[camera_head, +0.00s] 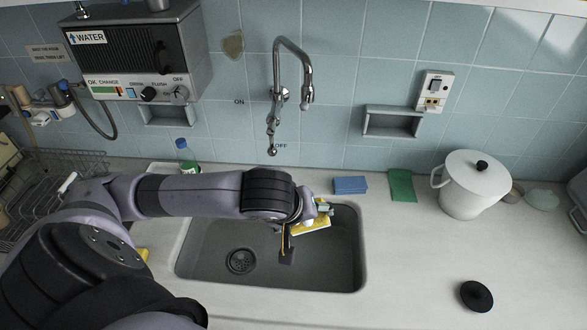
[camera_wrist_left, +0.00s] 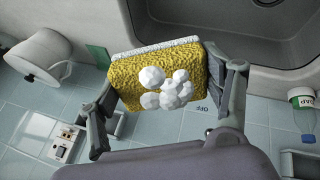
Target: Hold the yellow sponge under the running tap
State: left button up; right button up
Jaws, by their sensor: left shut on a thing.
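The yellow sponge (camera_head: 313,226) is between the fingers of my left gripper (camera_head: 316,212), above the right part of the sink (camera_head: 215,265). In the left wrist view the sponge (camera_wrist_left: 190,70) has a pale layer along one edge and lumps of white foam (camera_wrist_left: 168,88) on its face. My left gripper (camera_wrist_left: 170,85) is shut on it, one finger at each side. The chrome tap (camera_head: 290,45) is on the wall behind, its spout end above and behind the sponge. Its lever (camera_head: 272,140) hangs down beside the OFF label. I see no water stream. My right gripper is out of view.
A blue sponge (camera_head: 350,185) and green cloth (camera_head: 401,186) lie behind the sink. A white lidded pot (camera_head: 470,190) and black lid (camera_head: 476,296) are at right. A soap bottle (camera_head: 187,158) stands behind my arm; a wire rack (camera_head: 85,165) is at left.

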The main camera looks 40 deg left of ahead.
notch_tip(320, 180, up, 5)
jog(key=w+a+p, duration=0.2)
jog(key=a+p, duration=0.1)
jog(key=p, duration=0.1)
pick_arm(q)
jog(key=a+r+n+t+y, duration=0.3)
jog(key=a+r+n+y, duration=0.2)
jog(key=a+r+n, duration=0.15)
jog(key=w+a+f+b, duration=0.1)
jog(key=w+a+b, duration=0.1)
jog(key=w+b, duration=0.2)
jog(key=w+a+f+b, duration=0.2)
jog(key=w+a+b, duration=0.1)
jog(key=w, duration=0.5)
jog(key=shift+w+n+b, duration=0.35)
jog(key=shift+b, duration=0.15)
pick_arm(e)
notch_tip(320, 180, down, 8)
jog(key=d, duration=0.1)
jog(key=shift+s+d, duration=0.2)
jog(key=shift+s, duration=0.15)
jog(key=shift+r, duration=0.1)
pick_arm(q)
jog(key=s+d+p, duration=0.1)
jog(key=s+d, duration=0.2)
jog(key=s, duration=0.4)
jog(key=shift+s, duration=0.2)
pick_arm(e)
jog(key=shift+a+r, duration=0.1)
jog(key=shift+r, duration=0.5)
